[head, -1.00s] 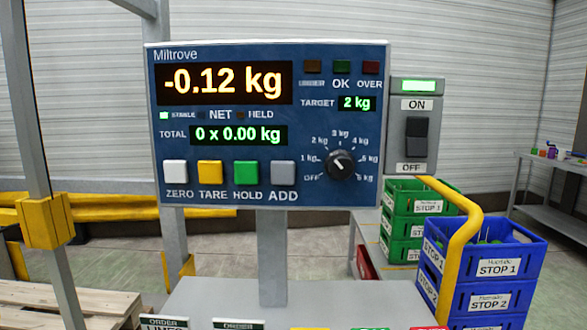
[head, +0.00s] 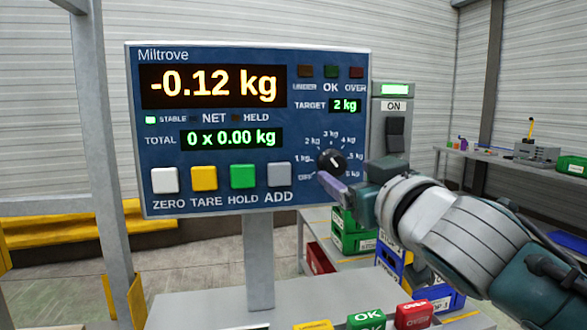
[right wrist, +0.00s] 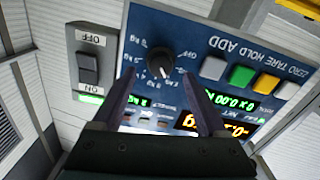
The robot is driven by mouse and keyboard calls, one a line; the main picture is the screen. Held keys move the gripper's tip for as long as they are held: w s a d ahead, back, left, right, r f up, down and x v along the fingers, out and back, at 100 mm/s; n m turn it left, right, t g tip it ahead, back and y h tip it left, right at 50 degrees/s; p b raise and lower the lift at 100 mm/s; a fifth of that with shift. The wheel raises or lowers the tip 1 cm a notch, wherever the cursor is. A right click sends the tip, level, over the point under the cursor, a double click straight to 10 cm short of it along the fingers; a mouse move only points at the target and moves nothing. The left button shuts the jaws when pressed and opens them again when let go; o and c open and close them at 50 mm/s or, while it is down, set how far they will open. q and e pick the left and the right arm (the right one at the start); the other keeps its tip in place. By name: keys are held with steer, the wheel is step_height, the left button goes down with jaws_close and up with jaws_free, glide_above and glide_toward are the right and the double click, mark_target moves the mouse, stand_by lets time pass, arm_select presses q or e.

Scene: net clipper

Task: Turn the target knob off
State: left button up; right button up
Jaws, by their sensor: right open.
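The black target knob (head: 332,161) sits at the lower right of the blue Miltrove scale panel (head: 225,150), inside a dial marked from OFF up in kilograms. The target display (head: 345,105) reads 2 kg. My right gripper (head: 328,183) is just below and in front of the knob in the head view, partly covering the dial's lower marks. In the right wrist view the picture is upside down; the knob (right wrist: 160,62) shows beyond and between the two spread fingers of the open, empty right gripper (right wrist: 160,80). My left gripper is out of view.
A rocker switch (head: 396,134) marked ON stands right of the panel; its OFF label shows in the wrist view. ZERO, TARE, HOLD and ADD buttons (head: 242,177) are left of the knob. Green crates (head: 352,233) stand behind my arm. OK and OVER blocks (head: 366,314) are below.

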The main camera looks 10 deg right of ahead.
mark_target(338, 168)
steer(key=shift+w+a, duration=0.1)
steer(key=shift+w, duration=1.8)
jaws_close()
